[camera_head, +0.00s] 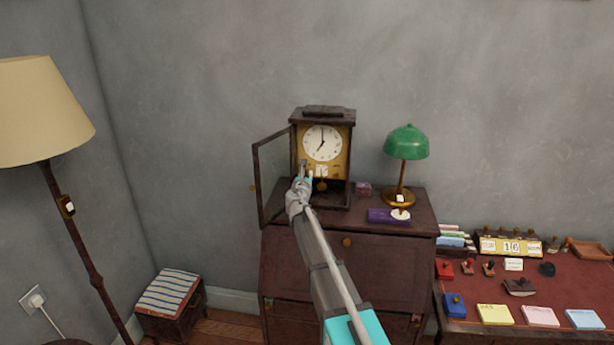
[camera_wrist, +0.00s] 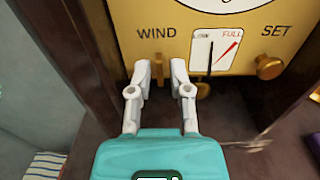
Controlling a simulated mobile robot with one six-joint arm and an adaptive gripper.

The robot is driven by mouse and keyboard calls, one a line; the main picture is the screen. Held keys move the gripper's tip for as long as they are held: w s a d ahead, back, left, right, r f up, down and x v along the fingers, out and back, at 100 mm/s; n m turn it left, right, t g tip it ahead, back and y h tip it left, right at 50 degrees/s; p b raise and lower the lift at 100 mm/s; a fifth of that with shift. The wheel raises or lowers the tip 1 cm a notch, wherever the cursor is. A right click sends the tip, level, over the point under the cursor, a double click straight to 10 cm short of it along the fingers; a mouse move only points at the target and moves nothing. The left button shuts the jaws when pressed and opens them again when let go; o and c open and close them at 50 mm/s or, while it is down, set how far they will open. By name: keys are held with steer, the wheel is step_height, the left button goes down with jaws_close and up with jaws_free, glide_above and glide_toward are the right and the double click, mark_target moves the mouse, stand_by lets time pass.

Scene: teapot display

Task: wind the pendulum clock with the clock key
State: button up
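The pendulum clock (camera_head: 323,143) stands on the dark cabinet, its glass door (camera_head: 272,172) swung open to the left. Its hands read about seven. In the wrist view its gold panel (camera_wrist: 130,14) carries the words WIND and SET, with a white gauge (camera_wrist: 222,48) between them. A black needle there stands nearly upright; a red line slants toward FULL. A small brass piece (camera_wrist: 159,72) shows below WIND, perhaps the clock key; its shape is mostly hidden. My gripper (camera_wrist: 160,68) is open, its fingertips on either side of this piece. It also shows before the clock in the head view (camera_head: 305,174).
A brass knob (camera_wrist: 269,67) sits below SET. The dark clock case walls flank the panel. A green lamp (camera_head: 406,145), a purple box (camera_head: 388,215) and a small box (camera_head: 363,188) stand on the cabinet (camera_head: 427,222) to the right. A desk with stationery (camera_head: 590,265) is further right.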

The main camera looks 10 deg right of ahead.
jaws_close()
steer(key=shift+d, duration=0.1)
steer(key=shift+m, duration=0.3)
